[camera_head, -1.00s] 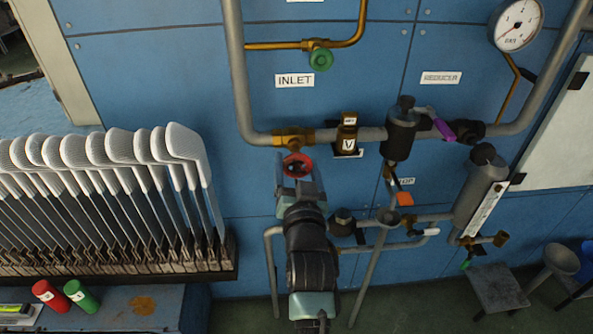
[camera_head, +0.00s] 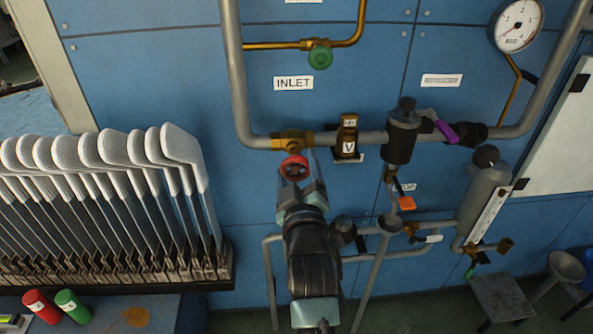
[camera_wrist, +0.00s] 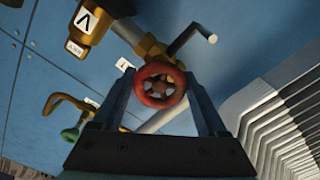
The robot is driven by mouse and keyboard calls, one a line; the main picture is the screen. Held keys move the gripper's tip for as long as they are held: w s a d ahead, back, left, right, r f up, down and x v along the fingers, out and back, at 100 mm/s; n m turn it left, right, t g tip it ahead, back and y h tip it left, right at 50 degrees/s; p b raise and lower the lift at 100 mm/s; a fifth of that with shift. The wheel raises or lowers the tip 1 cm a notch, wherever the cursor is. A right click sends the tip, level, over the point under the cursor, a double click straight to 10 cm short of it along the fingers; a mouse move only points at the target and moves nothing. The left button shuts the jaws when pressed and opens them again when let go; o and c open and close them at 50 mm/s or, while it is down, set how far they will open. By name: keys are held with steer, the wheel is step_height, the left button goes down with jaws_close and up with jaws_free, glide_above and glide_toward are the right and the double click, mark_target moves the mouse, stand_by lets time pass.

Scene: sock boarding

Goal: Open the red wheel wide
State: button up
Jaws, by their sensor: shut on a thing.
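The red wheel (camera_head: 294,168) sits on a brass valve (camera_head: 291,141) in the grey pipe, below the INLET label (camera_head: 293,83). In the wrist view the red wheel (camera_wrist: 160,85) lies between my two fingers, with the brass valve body behind it. My gripper (camera_head: 300,178) is shut on the wheel's rim, one finger on each side. My arm comes up from below and hides the wall under the wheel.
A green wheel (camera_head: 319,57) is on the thin brass pipe above. A rack of white sock forms (camera_head: 105,150) is at the left. A pressure gauge (camera_head: 519,24) is upper right.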

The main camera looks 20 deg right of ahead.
steer(key=n, duration=0.6)
steer(key=shift+d+n, duration=0.1)
steer(key=shift+n, duration=0.2)
steer(key=n, duration=0.6)
steer(key=shift+n, duration=0.4)
steer(key=o, duration=1.3)
steer(key=shift+r, duration=0.1)
steer(key=shift+s, duration=0.1)
steer(key=shift+b+v, duration=0.5)
steer(key=shift+v, duration=5.95)
steer(key=shift+r, duration=0.1)
